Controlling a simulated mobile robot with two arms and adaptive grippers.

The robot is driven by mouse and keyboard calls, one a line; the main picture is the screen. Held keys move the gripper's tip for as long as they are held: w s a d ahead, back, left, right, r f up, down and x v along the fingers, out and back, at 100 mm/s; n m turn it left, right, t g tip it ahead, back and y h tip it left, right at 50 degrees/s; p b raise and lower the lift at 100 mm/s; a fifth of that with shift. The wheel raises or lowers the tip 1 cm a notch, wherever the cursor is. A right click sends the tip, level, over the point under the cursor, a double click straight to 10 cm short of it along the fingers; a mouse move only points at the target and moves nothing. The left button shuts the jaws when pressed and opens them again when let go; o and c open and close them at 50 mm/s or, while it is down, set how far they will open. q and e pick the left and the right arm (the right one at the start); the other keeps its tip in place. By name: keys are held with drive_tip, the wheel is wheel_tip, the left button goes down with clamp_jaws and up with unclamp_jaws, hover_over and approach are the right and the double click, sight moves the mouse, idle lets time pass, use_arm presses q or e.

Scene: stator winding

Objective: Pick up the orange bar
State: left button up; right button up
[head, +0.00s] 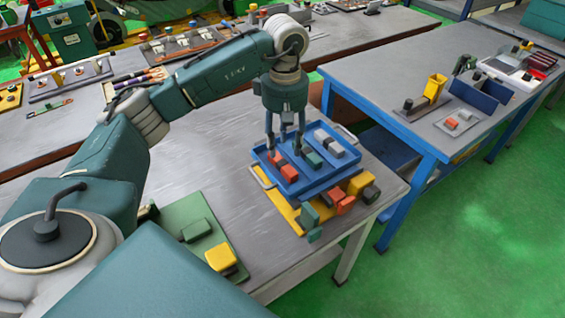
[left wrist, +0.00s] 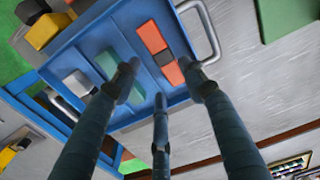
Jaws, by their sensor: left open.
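The orange bar (head: 289,172) lies in the left compartment of the blue tray (head: 303,192) on the near table. It has a dark band across its middle, and in the left wrist view (left wrist: 152,37) both orange ends show. My left gripper (head: 285,152) points down over the tray, its fingers spread and nothing held. In the left wrist view its fingers (left wrist: 160,85) straddle the tray, one finger overlapping the bar's lower end. I cannot tell whether it touches the bar. My right gripper is not in view.
Teal (head: 311,158) and grey-white (head: 328,146) bars lie in neighbouring compartments. Several loose blocks (head: 345,204) crowd the tray's front right side. A green mat (head: 190,222) with a yellow block (head: 220,256) lies to the left. The table between mat and tray is clear.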

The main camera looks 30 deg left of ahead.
sight(284, 160)
use_arm(q)
drive_tip(key=shift+s+f+p, duration=0.15)
drive_tip(key=shift+f+p, duration=0.3)
drive_tip(key=shift+f, duration=0.15)
wheel_tip(284, 160, down, 4)
drive_tip(key=shift+s+r+p, duration=0.1)
drive_tip(key=shift+r+p, duration=0.15)
drive_tip(key=shift+p, duration=0.65)
drive_tip(key=shift+f, duration=0.45)
drive_tip(key=shift+c, duration=0.5)
drive_tip(key=shift+d, duration=0.1)
drive_tip(key=c, duration=0.8)
drive_tip(key=shift+c, duration=0.9)
drive_tip(key=shift+r, duration=0.1)
